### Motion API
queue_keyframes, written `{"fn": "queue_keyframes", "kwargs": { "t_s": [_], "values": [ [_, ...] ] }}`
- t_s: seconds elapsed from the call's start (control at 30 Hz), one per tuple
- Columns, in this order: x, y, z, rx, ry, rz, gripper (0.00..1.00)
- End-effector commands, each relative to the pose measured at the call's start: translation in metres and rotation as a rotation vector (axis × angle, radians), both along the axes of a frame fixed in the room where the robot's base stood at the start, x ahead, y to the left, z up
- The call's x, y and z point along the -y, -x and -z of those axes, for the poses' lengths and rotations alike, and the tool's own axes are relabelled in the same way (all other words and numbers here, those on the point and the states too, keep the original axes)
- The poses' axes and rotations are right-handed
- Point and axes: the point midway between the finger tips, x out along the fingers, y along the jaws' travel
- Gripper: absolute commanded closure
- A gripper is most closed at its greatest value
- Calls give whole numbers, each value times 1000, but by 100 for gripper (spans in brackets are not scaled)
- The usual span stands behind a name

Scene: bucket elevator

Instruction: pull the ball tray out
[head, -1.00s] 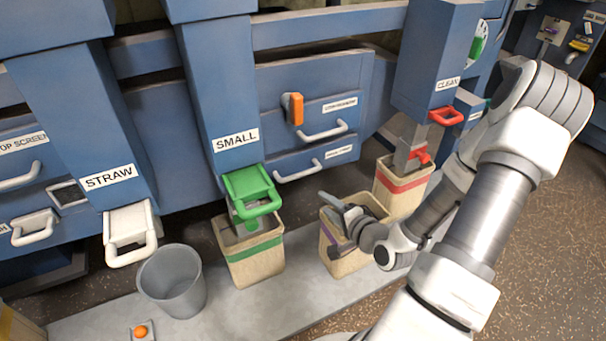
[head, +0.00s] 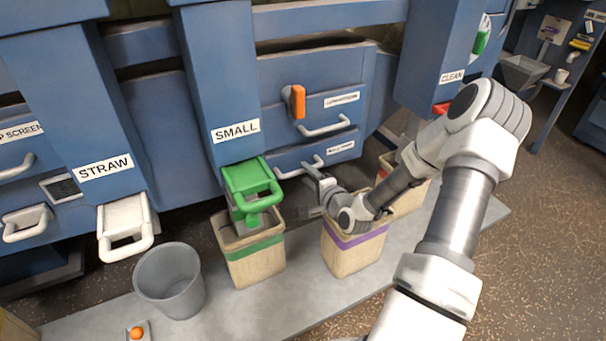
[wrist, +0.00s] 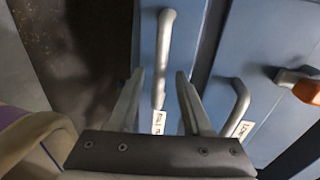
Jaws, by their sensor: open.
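The lower drawer (head: 343,159), apparently the ball tray, is a blue front with a grey bar handle (head: 291,172) and a small label I cannot read clearly. It looks shut. My gripper (head: 311,190) is in front of this handle, above the purple-banded bin. In the wrist view my gripper (wrist: 160,78) is open, and the lower drawer's handle (wrist: 164,50) lies lengthwise between its two fingers. I cannot tell whether the fingers touch it. The upper drawer's handle (wrist: 238,105) is just right of the fingers.
The upper drawer has an orange latch (head: 298,101) and its own handle (head: 325,127). The purple-banded bin (head: 354,254) stands below my gripper. The green SMALL chute gate (head: 251,183) and green-banded bin (head: 255,259) are close on the left. A grey bucket (head: 170,282) stands farther left.

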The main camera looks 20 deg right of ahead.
Motion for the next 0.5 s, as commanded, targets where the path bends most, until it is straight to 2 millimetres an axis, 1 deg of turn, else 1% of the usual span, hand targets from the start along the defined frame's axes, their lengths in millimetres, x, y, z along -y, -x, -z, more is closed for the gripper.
{"fn": "queue_keyframes", "kwargs": {
  "t_s": [0.03,0.2,0.33,0.5],
  "values": [
    [-1,-9,3,2,0,-1,50],
    [-1,-26,7,1,1,0,50],
    [-1,-32,7,-1,0,1,50],
    [-1,-32,7,-1,0,1,50]
  ]
}}
